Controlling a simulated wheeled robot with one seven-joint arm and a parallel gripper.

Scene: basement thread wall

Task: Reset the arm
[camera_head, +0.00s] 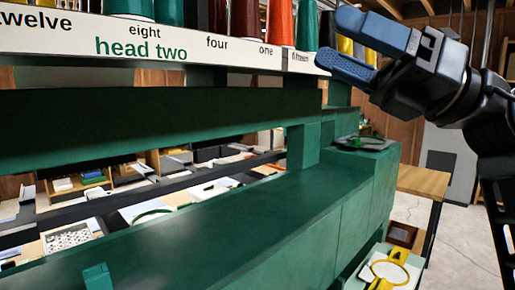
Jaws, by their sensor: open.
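My gripper (331,38) is at the upper right, with two blue fingers pointing left. The fingers are apart and nothing shows between them. My black arm comes in from the right edge.
Thread cones in green, dark red (243,18) and orange-red (280,22) stand on the shelf. A green machine body (230,215) fills the middle. A wooden-topped table (422,181) stands at right by open floor (460,235). A yellow hoop (389,270) lies at lower right.

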